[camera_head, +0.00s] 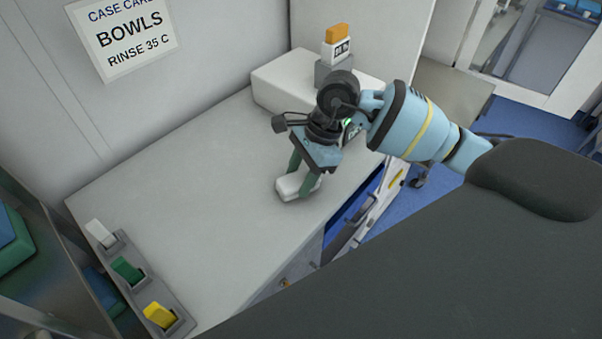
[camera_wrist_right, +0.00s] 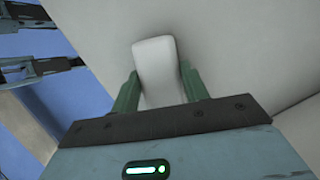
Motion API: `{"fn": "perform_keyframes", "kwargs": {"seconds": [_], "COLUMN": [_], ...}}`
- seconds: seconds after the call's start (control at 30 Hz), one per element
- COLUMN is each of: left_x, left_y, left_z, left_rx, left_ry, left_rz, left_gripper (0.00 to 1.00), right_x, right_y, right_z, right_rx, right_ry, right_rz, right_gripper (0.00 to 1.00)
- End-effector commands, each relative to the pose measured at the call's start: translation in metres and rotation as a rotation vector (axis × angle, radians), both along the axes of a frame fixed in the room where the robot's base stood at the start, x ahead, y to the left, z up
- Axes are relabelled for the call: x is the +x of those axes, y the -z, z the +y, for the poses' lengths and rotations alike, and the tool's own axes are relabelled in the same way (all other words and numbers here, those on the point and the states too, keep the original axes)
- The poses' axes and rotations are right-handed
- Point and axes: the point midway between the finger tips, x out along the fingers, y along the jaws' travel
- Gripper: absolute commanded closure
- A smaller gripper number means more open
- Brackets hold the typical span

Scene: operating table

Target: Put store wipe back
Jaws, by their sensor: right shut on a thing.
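My right gripper (camera_head: 304,176) points down over the grey counter (camera_head: 190,185), near its front edge. Its green fingers are shut on a small white rounded block (camera_head: 291,188), which may be the wipe. The right wrist view shows the block (camera_wrist_right: 157,72) between the two fingers (camera_wrist_right: 158,92), with its far end sticking out past them. The block is at or just above the counter; I cannot tell whether it touches. My left gripper is not in view.
A grey rack (camera_head: 147,287) with white, green and yellow pieces stands at the counter's left end. A white box (camera_head: 282,84) and an orange-topped container (camera_head: 338,43) are at the back. A BOWLS sign (camera_head: 127,37) hangs on the wall. The counter's middle is clear.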

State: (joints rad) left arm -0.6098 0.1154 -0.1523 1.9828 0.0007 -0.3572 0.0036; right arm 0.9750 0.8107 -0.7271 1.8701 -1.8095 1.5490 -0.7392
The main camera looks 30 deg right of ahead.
Motion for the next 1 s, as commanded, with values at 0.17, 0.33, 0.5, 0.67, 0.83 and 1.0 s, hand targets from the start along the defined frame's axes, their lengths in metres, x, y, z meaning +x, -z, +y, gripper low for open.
{"fn": "perform_keyframes", "kwargs": {"seconds": [0.17, 0.33, 0.5, 0.67, 0.83, 1.0], "left_x": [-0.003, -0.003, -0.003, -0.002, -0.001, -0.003], "left_y": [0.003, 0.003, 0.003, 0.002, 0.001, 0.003], "left_z": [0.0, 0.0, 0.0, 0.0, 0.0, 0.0], "left_rx": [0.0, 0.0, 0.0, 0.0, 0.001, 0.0], "left_ry": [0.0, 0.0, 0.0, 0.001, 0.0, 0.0], "left_rz": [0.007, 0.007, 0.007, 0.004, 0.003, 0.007], "left_gripper": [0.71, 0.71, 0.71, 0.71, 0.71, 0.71], "right_x": [0.0, 0.0, 0.0, 0.0, 0.001, 0.0], "right_y": [0.004, 0.003, 0.003, 0.001, -0.012, -0.041], "right_z": [0.0, 0.0, 0.0, 0.0, -0.005, -0.018], "right_rx": [0.0, 0.0, 0.0, 0.0, -0.001, -0.001], "right_ry": [0.0, 0.0, 0.0, 0.0, 0.001, 0.002], "right_rz": [0.002, 0.0, 0.0, 0.0, -0.003, -0.003], "right_gripper": [0.77, 0.37, 0.34, 0.34, 0.34, 0.34]}}
